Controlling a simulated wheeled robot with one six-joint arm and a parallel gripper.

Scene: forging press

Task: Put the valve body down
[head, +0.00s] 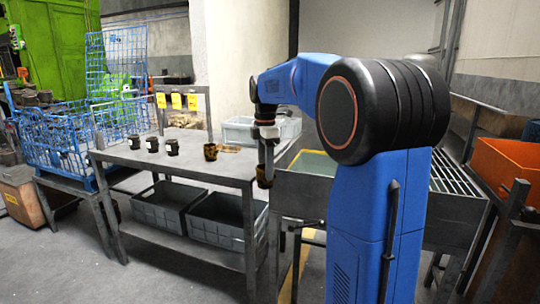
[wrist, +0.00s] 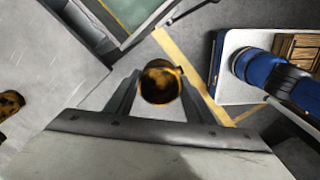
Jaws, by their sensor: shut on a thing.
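My gripper (head: 266,158) is shut on a rusty brown and yellow valve body (head: 264,178), which hangs below the fingers. In the wrist view the valve body (wrist: 160,83) sits between the two fingers, with floor and a yellow floor line showing beyond it. It is held off the right end of the grey metal table (head: 120,158), apart from the tabletop. Another rusty yellow-brown part (head: 210,152) stands on the table's right part, with a similar one (head: 230,149) lying behind it. Three dark parts with pale marks, one of them here (head: 172,147), stand further left.
Grey bins (head: 215,240) stand on the table's lower shelf. A light grey crate (head: 238,131) is behind the table's right end. A metal-framed bench with a green surface (head: 315,163) is to the right. The table's front strip is clear. A blue wire cage (head: 60,140) is at left.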

